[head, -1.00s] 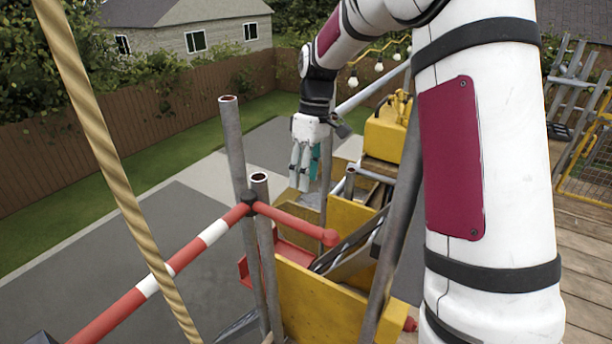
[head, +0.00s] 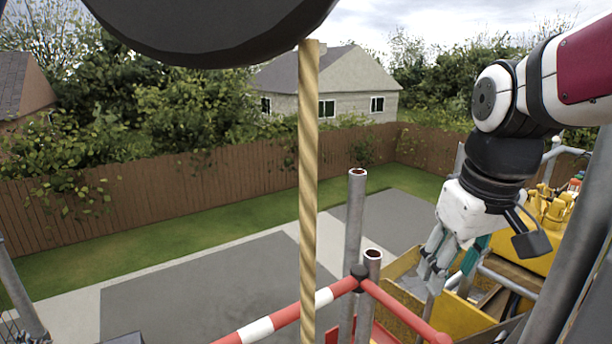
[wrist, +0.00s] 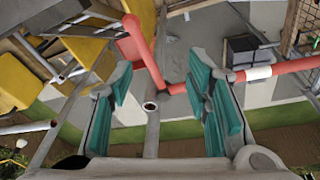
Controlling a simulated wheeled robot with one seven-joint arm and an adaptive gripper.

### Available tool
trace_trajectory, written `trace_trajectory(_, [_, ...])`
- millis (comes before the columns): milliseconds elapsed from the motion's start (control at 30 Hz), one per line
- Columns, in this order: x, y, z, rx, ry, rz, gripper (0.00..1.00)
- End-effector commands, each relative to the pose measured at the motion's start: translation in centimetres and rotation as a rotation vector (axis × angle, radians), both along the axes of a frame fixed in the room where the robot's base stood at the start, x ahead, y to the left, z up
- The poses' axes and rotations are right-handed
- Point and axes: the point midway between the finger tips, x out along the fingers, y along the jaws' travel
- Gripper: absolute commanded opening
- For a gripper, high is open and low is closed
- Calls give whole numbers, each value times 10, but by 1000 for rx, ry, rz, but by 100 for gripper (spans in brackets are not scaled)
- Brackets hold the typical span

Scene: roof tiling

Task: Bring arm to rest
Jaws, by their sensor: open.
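My gripper (head: 452,262) hangs at the right of the head view, at the end of my white arm, with its fingers pointing down. In the wrist view my gripper (wrist: 160,100) shows two fingers with teal pads, spread wide apart. Nothing is held between them. Past the fingers lie a grey scaffold tube end (wrist: 151,106) and a red rail (wrist: 146,55). In the head view the gripper is in front of the yellow structure (head: 465,318).
Upright scaffold poles (head: 355,215) and a red-and-white rail (head: 300,312) stand left of my gripper. A rope (head: 308,190) hangs in the middle, below a dark round object (head: 210,25). Paving and lawn lie beyond, up to a wooden fence (head: 200,190).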

Motion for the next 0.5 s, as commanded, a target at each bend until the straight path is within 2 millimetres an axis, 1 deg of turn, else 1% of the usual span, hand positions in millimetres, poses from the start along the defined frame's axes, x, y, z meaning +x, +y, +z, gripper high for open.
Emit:
trace_trajectory(33, [-16,3,5,2,-35,-25,44])
trace_trajectory(233, [-67,10,7,34,-147,-132,44])
trace_trajectory(300, [-81,11,5,50,-183,-162,44])
trace_trajectory(400, [-97,13,1,72,-218,-198,44])
trace_trajectory(500, [-106,13,-2,88,-243,-221,44])
